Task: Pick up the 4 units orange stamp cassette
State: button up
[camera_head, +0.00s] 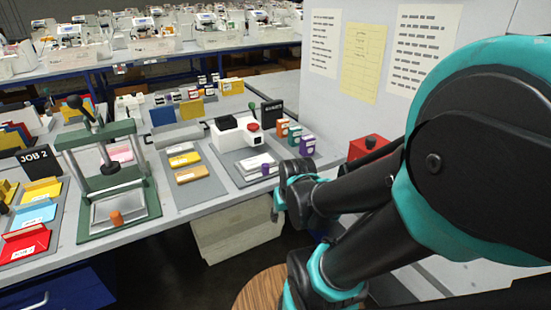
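An orange cassette-like block (282,128) stands upright at the back right of the bench, beside a teal one (294,135) and a purple one (307,145). Its label and any unit count are too small to read. A flat orange piece (193,174) with a pale label lies on the grey mat left of the white device. My arm fills the right side, and its dark and teal links reach toward the bench's right front edge. I cannot make out my gripper's fingers.
A green press (110,190) with an orange cylinder (116,218) on its base stands at the left. A white device (237,135) with a red knob is mid-bench. A red box (368,147) and a wall panel stand at the right. A round wooden stool top (262,289) is below.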

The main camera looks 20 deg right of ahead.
aim_at(282, 125)
jog(key=i+j+z, duration=0.5)
jog(key=j+z, duration=0.15)
jog(key=i+j+z, duration=0.2)
jog(key=j+z, duration=0.15)
jog(key=i+l+u, duration=0.1)
jog(key=l+u, duration=0.15)
jog(key=l, duration=0.15)
jog(key=l+u, duration=0.25)
jog(key=l, duration=0.15)
jog(key=k+j+u, duration=0.2)
jog(key=u, duration=0.15)
jog(key=k+j, duration=0.3)
jog(key=j, duration=0.1)
